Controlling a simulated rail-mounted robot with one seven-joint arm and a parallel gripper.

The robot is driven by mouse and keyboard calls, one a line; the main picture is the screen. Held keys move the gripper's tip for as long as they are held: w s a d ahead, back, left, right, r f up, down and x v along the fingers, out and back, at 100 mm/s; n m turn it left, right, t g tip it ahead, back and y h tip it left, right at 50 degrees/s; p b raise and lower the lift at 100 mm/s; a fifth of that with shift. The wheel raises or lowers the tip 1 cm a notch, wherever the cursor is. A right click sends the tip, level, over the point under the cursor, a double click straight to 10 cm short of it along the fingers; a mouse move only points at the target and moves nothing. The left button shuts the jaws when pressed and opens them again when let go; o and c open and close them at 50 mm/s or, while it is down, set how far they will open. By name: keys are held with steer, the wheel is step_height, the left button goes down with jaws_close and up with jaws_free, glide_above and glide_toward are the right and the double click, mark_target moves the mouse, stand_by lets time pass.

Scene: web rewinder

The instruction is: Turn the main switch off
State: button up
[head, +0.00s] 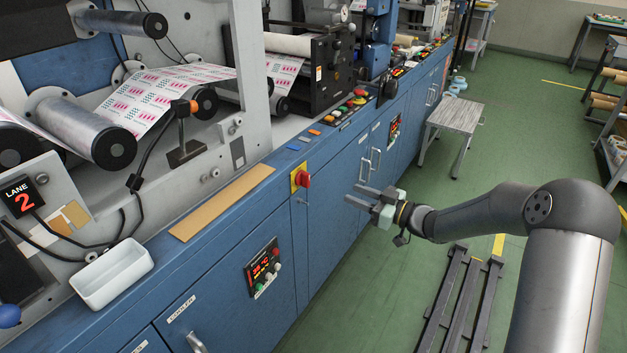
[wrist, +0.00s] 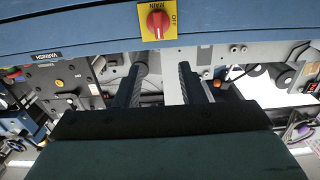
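The main switch is a red rotary knob (head: 303,179) on a yellow plate, on the upper front face of the blue cabinet. In the wrist view the knob (wrist: 157,20) is at the top centre, and the plate lettering includes "MAIN" and "OFF". I cannot tell for sure which setting the knob points to. My gripper (head: 355,194) is to the right of the switch in the head view, in front of the cabinet and apart from the knob. In the wrist view its two fingers (wrist: 161,70) are spread, with nothing between them.
A control panel with a red display and buttons (head: 263,268) is lower left of the switch. A tan board (head: 222,203) and a white tray (head: 112,273) lie on the cabinet's top ledge. A grey stool (head: 455,115) stands behind my gripper.

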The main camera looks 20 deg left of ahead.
mark_target(309, 176)
steer(key=x, duration=1.4)
steer(key=shift+w, duration=0.1)
jaws_close()
